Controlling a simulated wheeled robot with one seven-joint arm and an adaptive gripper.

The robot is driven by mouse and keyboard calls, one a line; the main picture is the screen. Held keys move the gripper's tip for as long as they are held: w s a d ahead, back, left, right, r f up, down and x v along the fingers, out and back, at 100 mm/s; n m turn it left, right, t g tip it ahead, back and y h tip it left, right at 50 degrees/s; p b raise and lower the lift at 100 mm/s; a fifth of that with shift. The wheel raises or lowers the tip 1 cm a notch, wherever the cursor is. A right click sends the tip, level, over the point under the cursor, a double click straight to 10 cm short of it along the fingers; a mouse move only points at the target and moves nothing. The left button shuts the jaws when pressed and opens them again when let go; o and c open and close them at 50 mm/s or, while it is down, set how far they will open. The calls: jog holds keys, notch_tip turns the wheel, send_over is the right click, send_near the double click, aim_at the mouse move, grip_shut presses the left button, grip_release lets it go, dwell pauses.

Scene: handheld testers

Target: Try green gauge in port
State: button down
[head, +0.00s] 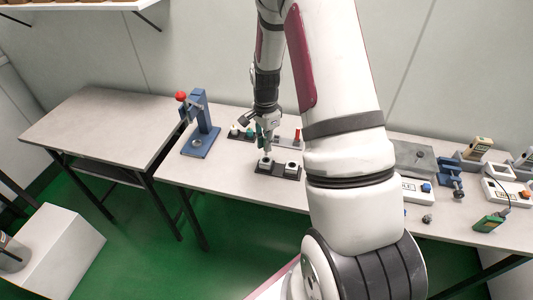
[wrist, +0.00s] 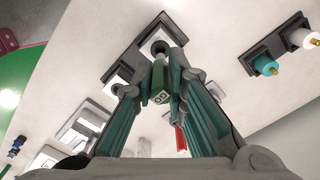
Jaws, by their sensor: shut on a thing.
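My gripper (wrist: 162,68) is shut on the green gauge (wrist: 160,82), which points away from the wrist camera toward a white port block (wrist: 149,47) on a dark base. The gauge's far end overlaps the port's round opening; I cannot tell whether it is inside or just above. In the head view my gripper (head: 267,150) is over the left white block (head: 264,164) of the dark two-block base (head: 278,173). The gauge itself is mostly hidden there by the fingers.
Behind the gripper stands a dark rack (head: 236,136) with white and green pieces; a red piece (head: 297,136) stands to its right. A blue press (head: 201,134) with a red knob is at left. The left table (head: 100,120) is bare.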

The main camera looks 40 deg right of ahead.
jog(key=shift+r+p, duration=0.4)
jog(key=shift+r, duration=0.85)
jog(key=shift+s, duration=0.1)
